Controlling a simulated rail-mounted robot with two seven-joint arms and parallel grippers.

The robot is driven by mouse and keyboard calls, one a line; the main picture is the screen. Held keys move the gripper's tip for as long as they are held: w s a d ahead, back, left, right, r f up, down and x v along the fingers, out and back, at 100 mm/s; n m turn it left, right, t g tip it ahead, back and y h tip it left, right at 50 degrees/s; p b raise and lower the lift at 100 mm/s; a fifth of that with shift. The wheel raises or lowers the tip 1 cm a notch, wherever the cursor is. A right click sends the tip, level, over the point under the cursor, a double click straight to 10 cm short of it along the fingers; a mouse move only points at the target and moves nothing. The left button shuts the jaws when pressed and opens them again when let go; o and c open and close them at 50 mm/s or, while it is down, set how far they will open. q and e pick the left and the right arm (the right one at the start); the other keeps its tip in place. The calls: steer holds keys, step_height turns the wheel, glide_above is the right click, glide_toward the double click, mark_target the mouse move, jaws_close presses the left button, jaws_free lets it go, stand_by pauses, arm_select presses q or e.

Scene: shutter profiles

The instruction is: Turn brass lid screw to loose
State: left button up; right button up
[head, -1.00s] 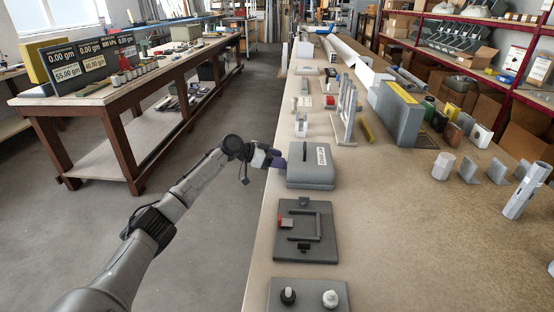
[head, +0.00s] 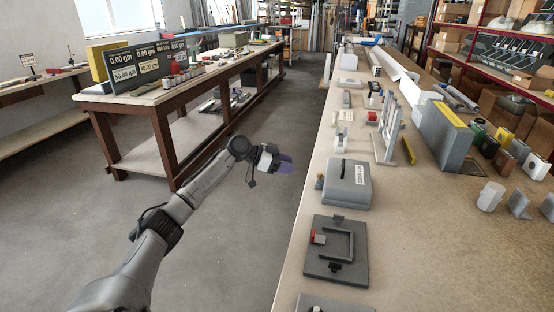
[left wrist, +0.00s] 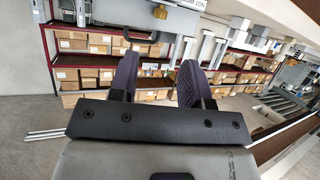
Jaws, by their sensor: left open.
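The brass lid screw (head: 319,182) is a small brass-coloured knob on the left side of a grey lidded box (head: 346,188) with a white label, on the right-hand bench. In the left wrist view the brass screw (left wrist: 160,12) shows at the top edge, on the grey box face. My left gripper (head: 286,165) has purple-dark fingers. It is to the left of the box, over the floor gap, apart from the screw. In the left wrist view its two fingers (left wrist: 157,78) are spread with nothing between them. The screw's turned position is too small to tell. My right gripper is not in view.
A dark plate with a bracket and red block (head: 335,250) lies in front of the box. Racks (head: 390,130) and a large grey case (head: 440,135) stand behind it. The aisle floor (head: 240,230) is clear. Another bench (head: 165,110) with displays stands left.

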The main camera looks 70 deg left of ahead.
arm_select(q)
steer(key=shift+p+v, duration=0.3)
steer(key=shift+v, duration=1.35)
